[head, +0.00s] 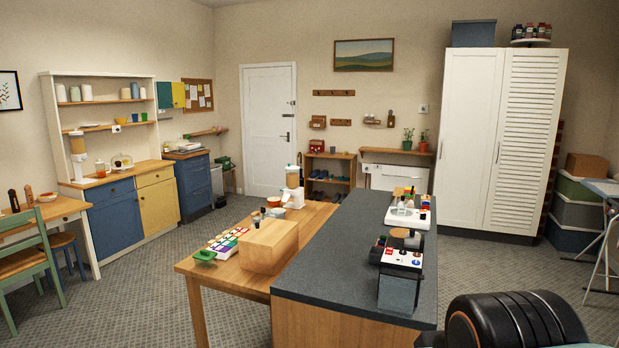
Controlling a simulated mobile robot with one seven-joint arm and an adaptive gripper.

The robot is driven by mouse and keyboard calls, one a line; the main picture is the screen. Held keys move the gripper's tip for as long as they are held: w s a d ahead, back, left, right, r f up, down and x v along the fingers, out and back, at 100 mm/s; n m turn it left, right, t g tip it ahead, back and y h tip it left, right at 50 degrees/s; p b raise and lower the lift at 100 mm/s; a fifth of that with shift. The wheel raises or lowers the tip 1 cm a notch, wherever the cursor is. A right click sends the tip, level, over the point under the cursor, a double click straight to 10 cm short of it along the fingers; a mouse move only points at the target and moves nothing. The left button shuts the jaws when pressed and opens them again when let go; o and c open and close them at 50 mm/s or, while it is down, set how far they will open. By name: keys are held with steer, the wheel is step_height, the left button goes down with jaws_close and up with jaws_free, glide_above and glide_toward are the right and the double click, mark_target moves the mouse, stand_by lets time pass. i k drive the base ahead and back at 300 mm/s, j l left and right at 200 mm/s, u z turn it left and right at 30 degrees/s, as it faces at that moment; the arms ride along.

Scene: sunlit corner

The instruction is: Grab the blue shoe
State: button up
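Several small dark shoes sit on the shelves of a low wooden shoe rack (352,159) against the back wall, right of the white door. Some look bluish, such as a shoe (340,178) on the upper shelf, but they are too small and shaded to tell for sure which is the blue shoe. A black rounded part of my arm shows at the bottom right. My gripper is not in view, and nothing shows whether it holds anything.
A dark-topped counter (350,240) and a wooden table (235,285) stand between me and the rack. A white wardrobe (500,140) is at the right. Carpet (140,290) is open left of the table, with a green chair (38,265) at the far left.

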mark_target(315, 174)
steer(key=i+j+u, duration=0.35)
steer(key=i+u, duration=0.15)
steer(key=i+j+u, duration=0.15)
steer(key=i+u, duration=0.35)
steer(key=i+l+u, duration=0.1)
steer(key=i+u, duration=0.75)
steer(key=i, duration=0.2)
steer(key=i+u, duration=0.3)
steer(key=i, duration=1.45)
steer(key=i+z, duration=0.3)
steer(key=i, duration=0.2)
steer(key=i+j+z, duration=0.1)
steer(key=i+z, duration=0.25)
steer(key=i, duration=0.2)
steer(key=i+z, duration=1.75)
